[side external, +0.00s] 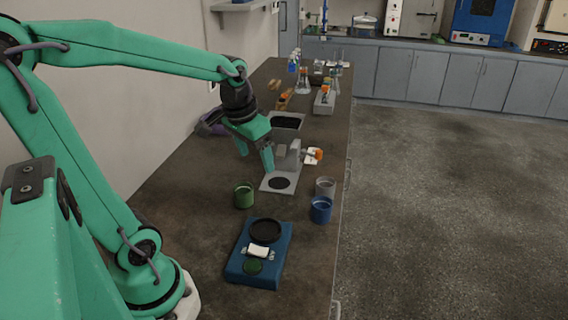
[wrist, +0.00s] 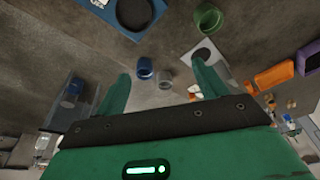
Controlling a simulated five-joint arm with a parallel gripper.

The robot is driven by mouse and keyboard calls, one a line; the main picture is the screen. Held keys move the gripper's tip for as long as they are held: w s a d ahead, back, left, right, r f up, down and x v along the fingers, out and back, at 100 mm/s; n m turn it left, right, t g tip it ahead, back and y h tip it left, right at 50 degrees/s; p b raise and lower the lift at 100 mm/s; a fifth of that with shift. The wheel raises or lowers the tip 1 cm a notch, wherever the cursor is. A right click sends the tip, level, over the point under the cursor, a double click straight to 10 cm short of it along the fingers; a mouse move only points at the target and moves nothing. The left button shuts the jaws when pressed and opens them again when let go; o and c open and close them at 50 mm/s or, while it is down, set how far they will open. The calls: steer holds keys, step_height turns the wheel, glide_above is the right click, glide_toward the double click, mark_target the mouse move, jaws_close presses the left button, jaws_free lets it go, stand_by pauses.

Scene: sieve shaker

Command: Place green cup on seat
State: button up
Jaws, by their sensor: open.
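The green cup (side external: 243,196) stands upright on the bench, left of the grey plate; in the wrist view it is near the top (wrist: 208,17). A dark round disc (side external: 280,183) lies on the flat grey plate (side external: 268,189) of the grey device. A blue device (side external: 280,262) has a black round ring (side external: 265,230) on top. Which of these is the seat, I cannot tell. My gripper (side external: 255,160) is open and empty, its fingers above the bench beside the grey device. The green cup is apart from it, nearer the side camera.
A grey cup (side external: 325,186) and a blue cup (side external: 320,211) stand close together near the bench's right edge. A purple object (side external: 210,124) lies by the wall. Glassware and bottles (side external: 304,84) stand at the far end. Bare bench lies left of the blue device.

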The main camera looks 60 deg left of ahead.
steer(key=s+d+r+m+t, duration=0.2)
steer(key=s+d, duration=0.3)
steer(key=d, duration=0.3)
steer(key=shift+s+r+t+h, duration=0.3)
steer(key=shift+s+r, duration=0.1)
steer(key=shift+o, duration=0.3)
steer(key=shift+s+d, duration=0.4)
steer(key=shift+s, duration=0.05)
steer(key=n+g, duration=0.4)
steer(key=g, duration=0.1)
glide_above(244, 195)
steer(key=w+a, duration=0.1)
steer(key=a, duration=0.1)
step_height(244, 195, down, 15)
steer(key=shift+w+a+f, duration=0.2)
steer(key=shift+a+f, duration=0.2)
steer(key=shift+f, duration=0.1)
steer(key=shift+f, duration=1.25)
